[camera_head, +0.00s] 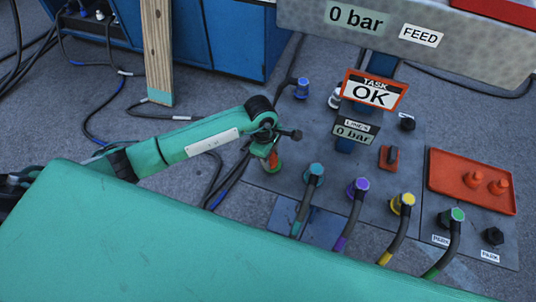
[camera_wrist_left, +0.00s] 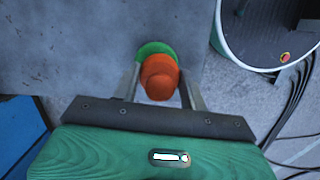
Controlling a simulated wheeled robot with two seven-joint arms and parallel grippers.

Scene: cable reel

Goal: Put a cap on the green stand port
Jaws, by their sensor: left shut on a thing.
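My left gripper (camera_wrist_left: 160,88) is shut on an orange cap (camera_wrist_left: 160,78), with one finger on each side of it. The green stand port (camera_wrist_left: 155,49) shows as a green disc right behind the cap in the left wrist view. The cap lines up with the port and appears to meet it; how fully it is seated is hidden. In the head view the orange cap (camera_head: 273,160) shows small below my left wrist, at the left edge of the grey panel. My right gripper is in neither view.
Teal (camera_head: 315,171), purple (camera_head: 358,187), yellow (camera_head: 403,202) and green (camera_head: 457,215) cable plugs line the panel's front. A sign (camera_head: 373,91) reads "TASK OK". A wooden post (camera_head: 157,50) stands behind my arm.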

